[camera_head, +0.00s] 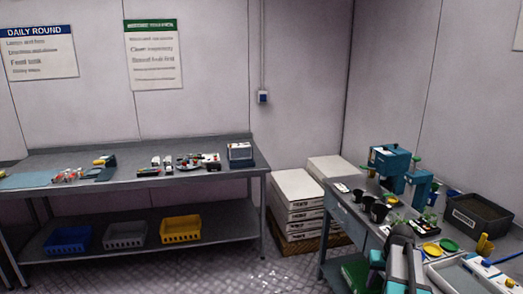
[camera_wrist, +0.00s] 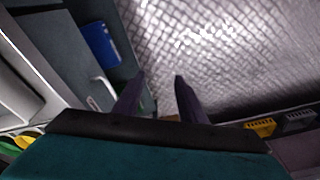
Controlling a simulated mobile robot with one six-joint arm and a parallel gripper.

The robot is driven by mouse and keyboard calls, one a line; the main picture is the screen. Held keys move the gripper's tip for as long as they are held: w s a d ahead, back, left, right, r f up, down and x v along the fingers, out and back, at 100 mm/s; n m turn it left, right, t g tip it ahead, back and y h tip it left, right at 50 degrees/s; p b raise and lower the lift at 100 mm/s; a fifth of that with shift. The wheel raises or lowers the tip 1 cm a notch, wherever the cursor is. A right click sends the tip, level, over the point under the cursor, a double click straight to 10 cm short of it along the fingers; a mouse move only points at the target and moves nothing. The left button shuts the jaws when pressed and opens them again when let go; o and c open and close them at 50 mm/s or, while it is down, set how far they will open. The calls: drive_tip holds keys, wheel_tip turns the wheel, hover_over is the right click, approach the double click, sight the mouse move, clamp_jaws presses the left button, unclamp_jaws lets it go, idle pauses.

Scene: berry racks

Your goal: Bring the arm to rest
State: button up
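My gripper (camera_wrist: 157,88) shows in the wrist view as two dark fingers standing apart, with nothing between them. It is open, over the metal floor (camera_wrist: 215,50). A teal part of my own wrist fills the bottom of that view. In the head view, part of my grey and teal arm (camera_head: 400,262) shows at the lower right, in front of the right-hand bench (camera_head: 343,212). I cannot make out the fingertips there.
The right bench carries a teal device (camera_head: 388,162), dark pots (camera_head: 379,212), a dark crate (camera_head: 478,218) and yellow and green lids. White boxes (camera_head: 297,190) are stacked in the corner. A long bench (camera_head: 215,185) with bins below stands left. Floor between is clear.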

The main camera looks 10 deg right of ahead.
drive_tip(key=s+a+f+n+g, duration=0.15)
drive_tip(key=a+f, duration=0.35)
drive_tip(key=a, duration=0.7)
drive_tip(key=s+a+f+n, duration=0.15)
drive_tip(key=a+f, duration=0.45)
drive_tip(key=a, duration=0.6)
drive_tip(key=s+a+f+n+g, duration=0.15)
drive_tip(key=a+f, duration=0.35)
drive_tip(key=a, duration=0.7)
drive_tip(key=s+f+g+b, duration=0.4)
drive_tip(key=s+f+b, duration=0.6)
drive_tip(key=s+f, duration=1.6)
wheel_tip(320, 180, down, 2)
drive_tip(key=shift+s+a+g, duration=0.25)
drive_tip(key=shift+s+g, duration=0.05)
drive_tip(key=shift+s, duration=0.05)
drive_tip(key=shift+m, duration=0.25)
drive_tip(key=shift+c, duration=0.7)
